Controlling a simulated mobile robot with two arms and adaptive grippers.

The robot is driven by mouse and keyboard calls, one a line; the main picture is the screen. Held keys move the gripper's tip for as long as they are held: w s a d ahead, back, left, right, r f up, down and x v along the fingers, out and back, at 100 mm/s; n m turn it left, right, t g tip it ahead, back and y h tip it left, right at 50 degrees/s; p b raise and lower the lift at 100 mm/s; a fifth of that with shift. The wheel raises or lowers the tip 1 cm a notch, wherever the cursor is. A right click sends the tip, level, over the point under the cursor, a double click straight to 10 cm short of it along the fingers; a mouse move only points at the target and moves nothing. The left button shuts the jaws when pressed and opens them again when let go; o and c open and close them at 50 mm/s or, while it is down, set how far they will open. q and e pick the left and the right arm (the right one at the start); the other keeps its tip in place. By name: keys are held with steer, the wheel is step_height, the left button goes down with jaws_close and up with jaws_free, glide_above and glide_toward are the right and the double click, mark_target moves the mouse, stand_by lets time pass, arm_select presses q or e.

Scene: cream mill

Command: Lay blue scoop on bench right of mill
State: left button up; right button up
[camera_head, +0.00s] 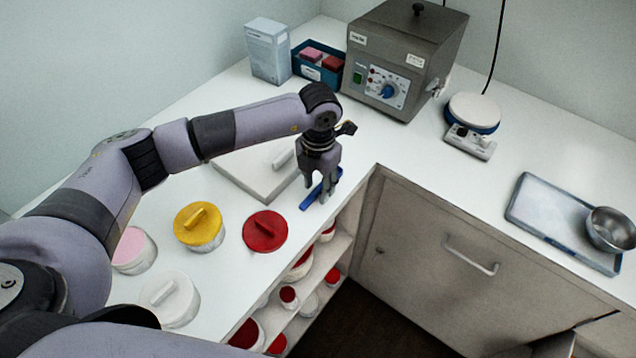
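The blue scoop (309,202) is at the white bench's front edge, by the inner corner. My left gripper (323,192) points down over it, with its fingers around the blue handle. The fingers hide part of the scoop, and I cannot tell whether they are closed on it or whether it touches the bench. A grey boxy machine (405,60) with a blue dial stands at the back. A white round device with a blue base (472,114) stands to its right. I cannot tell for sure which is the mill. My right gripper is not in view.
A white slab (247,178) lies behind the gripper. Yellow (198,222), red (265,231), pink (131,248) and white (168,297) lidded tubs stand to the left. A metal tray (545,215) with a steel bowl (610,229) is at the right.

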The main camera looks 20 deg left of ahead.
mark_target(319, 188)
arm_select(q)
steer(key=shift+r, duration=0.2)
steer(key=shift+w+r, duration=0.1)
steer(key=shift+r, duration=0.25)
step_height(319, 188, up, 11)
steer(key=b, duration=0.3)
steer(key=shift+r, duration=0.15)
